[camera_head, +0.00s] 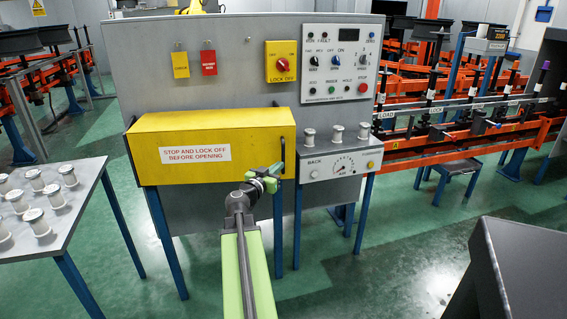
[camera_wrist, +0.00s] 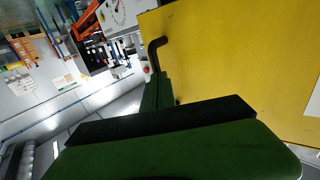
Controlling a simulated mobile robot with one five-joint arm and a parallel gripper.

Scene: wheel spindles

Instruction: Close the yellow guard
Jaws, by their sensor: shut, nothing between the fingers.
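The yellow guard (camera_head: 205,136) is on the front of the grey machine panel. Its labelled front face looks upright and flat, and nothing shows behind it. A dark bar handle (camera_head: 283,150) is at its right end. My gripper (camera_head: 277,169) is at the guard's lower right, just below the handle. In the wrist view the yellow face (camera_wrist: 235,65) fills the right side, and the bent handle (camera_wrist: 154,48) stands beyond my green finger (camera_wrist: 158,92). The fingers are shut and empty. Whether they touch the guard or handle I cannot tell.
A side box (camera_head: 340,165) with a dial and several white spools stands right of the guard. A red lock-off switch (camera_head: 281,62) is above it. A table (camera_head: 75,205) with spools is at left. A grey block (camera_head: 525,270) is at front right.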

